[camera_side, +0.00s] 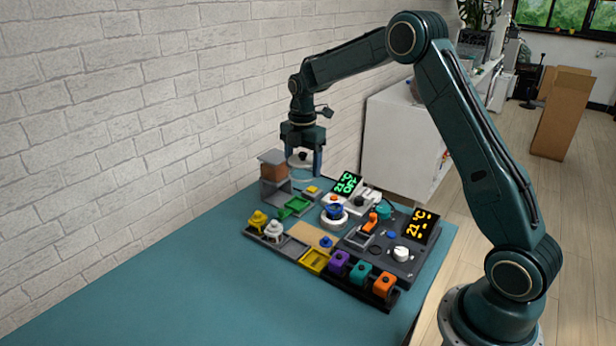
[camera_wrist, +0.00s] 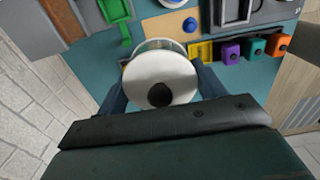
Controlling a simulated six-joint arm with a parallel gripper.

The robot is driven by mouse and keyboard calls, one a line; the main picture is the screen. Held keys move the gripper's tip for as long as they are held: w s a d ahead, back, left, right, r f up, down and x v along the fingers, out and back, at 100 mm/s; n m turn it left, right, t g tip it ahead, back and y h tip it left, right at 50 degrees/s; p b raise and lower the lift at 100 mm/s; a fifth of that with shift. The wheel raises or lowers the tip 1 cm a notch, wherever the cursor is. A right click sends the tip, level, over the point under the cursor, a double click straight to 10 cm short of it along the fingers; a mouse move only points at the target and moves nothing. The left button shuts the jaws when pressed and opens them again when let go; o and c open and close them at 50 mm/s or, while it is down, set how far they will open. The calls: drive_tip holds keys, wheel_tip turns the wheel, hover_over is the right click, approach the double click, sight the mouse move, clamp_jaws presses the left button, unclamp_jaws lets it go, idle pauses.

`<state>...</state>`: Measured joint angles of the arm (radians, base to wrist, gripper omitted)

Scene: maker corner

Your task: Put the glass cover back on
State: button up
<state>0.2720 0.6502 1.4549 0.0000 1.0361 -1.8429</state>
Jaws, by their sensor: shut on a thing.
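The glass cover (camera_side: 301,174) is a clear round piece with a pale top and a dark knob. My gripper (camera_side: 304,163) is shut on it and holds it upright above the back of the workbench units. In the wrist view the cover (camera_wrist: 150,72) sits between the two fingers of my gripper (camera_wrist: 160,90), with the dark knob facing the camera. A white round base (camera_side: 334,219) with a blue object on it stands below and right of the cover in the side view, apart from it.
A grey stand with a brown block (camera_side: 273,171) is close left of the cover. A green tray (camera_side: 295,206), a lit display (camera_side: 347,185), an orange lever (camera_side: 370,222) and several coloured blocks crowd the area. The teal table (camera_side: 190,275) is clear at front left.

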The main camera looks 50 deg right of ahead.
drive_tip(key=shift+d, duration=0.1)
drive_tip(key=m, duration=0.2)
hover_over(335, 205)
drive_tip(key=a, duration=0.2)
wheel_tip(335, 205, down, 10)
drive_tip(key=shift+s+d, duration=0.25)
drive_tip(key=shift+s, duration=0.2)
drive_tip(key=shift+f, duration=0.15)
drive_tip(key=shift+f, duration=3)
drive_tip(key=shift+f, duration=0.2)
drive_tip(key=o, duration=1.2)
